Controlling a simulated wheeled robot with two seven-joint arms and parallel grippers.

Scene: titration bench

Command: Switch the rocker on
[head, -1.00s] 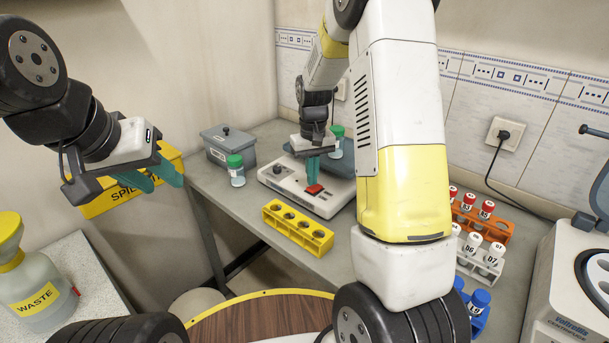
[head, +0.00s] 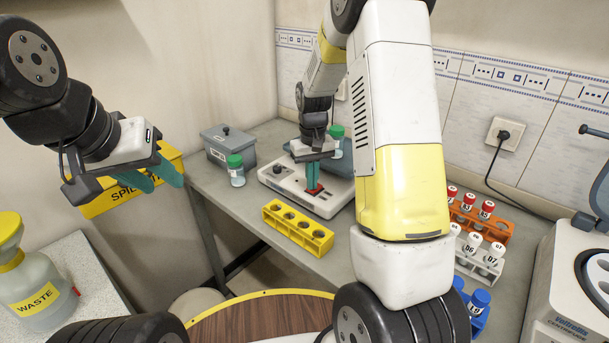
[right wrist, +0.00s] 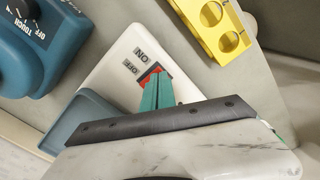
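The red rocker (head: 317,193) sits on the front part of the white device (head: 335,202) on the bench. In the right wrist view the rocker (right wrist: 149,73) lies by the ON and OFF labels, its lower part hidden by my fingers. My right gripper (head: 313,188) is shut and empty, pointing down with its teal fingertips at the rocker. They look in contact, at the end nearer the OFF label; the exact contact is hidden. My left gripper (head: 160,180) is open and empty, in the air at the left, far from the device.
A yellow rack (head: 297,230) stands in front of the device. A green-capped bottle (head: 236,171) and a grey lidded box (head: 227,146) are to its left. Another green-capped bottle (head: 336,132) is behind. A blue dial unit (right wrist: 38,38) is beside the device in the wrist view.

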